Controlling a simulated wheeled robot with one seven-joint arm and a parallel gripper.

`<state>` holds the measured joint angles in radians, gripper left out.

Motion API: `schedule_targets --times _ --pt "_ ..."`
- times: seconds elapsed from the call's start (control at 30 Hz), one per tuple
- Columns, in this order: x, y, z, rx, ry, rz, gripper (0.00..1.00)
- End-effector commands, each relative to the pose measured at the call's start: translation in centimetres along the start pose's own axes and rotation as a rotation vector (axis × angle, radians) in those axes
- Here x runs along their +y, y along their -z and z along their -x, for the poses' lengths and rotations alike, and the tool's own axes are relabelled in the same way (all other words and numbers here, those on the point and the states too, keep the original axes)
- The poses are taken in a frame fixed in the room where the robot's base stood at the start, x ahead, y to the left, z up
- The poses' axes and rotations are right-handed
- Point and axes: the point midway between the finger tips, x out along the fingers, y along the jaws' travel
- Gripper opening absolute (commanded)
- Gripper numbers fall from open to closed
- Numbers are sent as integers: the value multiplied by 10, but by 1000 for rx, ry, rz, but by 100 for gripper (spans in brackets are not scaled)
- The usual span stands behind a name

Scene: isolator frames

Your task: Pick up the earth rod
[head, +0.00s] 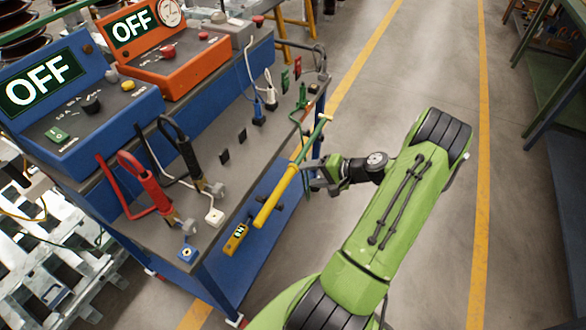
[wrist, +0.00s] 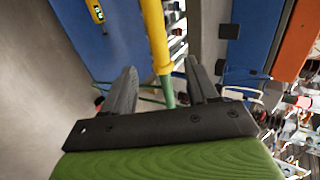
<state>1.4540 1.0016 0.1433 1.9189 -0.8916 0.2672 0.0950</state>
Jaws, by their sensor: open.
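The earth rod (head: 277,196) is a long yellow pole with a green upper end, slanting along the right side of the blue bench. My gripper (head: 312,177) is beside the rod, reaching in from the right. In the wrist view the two dark fingers of my gripper (wrist: 160,70) stand apart. The rod (wrist: 154,35) runs down the picture between them, with its green part (wrist: 168,92) close to the gripper's base. I cannot tell whether either finger touches it or how deep it sits between them.
The blue bench (head: 226,195) carries a blue box (head: 70,100) and an orange box (head: 160,50), both showing OFF. Red and black clamps with cables stand at its near end. A yellow meter (head: 236,239) hangs at its side. The floor (head: 430,75) to the right is clear.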

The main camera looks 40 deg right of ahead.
Motion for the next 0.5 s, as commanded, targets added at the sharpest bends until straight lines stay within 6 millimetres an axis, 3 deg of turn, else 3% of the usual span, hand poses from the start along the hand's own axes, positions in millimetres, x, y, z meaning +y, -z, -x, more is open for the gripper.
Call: schedule_targets --times 0.1,0.27,0.5 --pt "2 -1 -26 -3 0 1 58" --pt "1 -1 -40 -2 0 1 58" --pt "3 0 -82 -4 0 3 58"
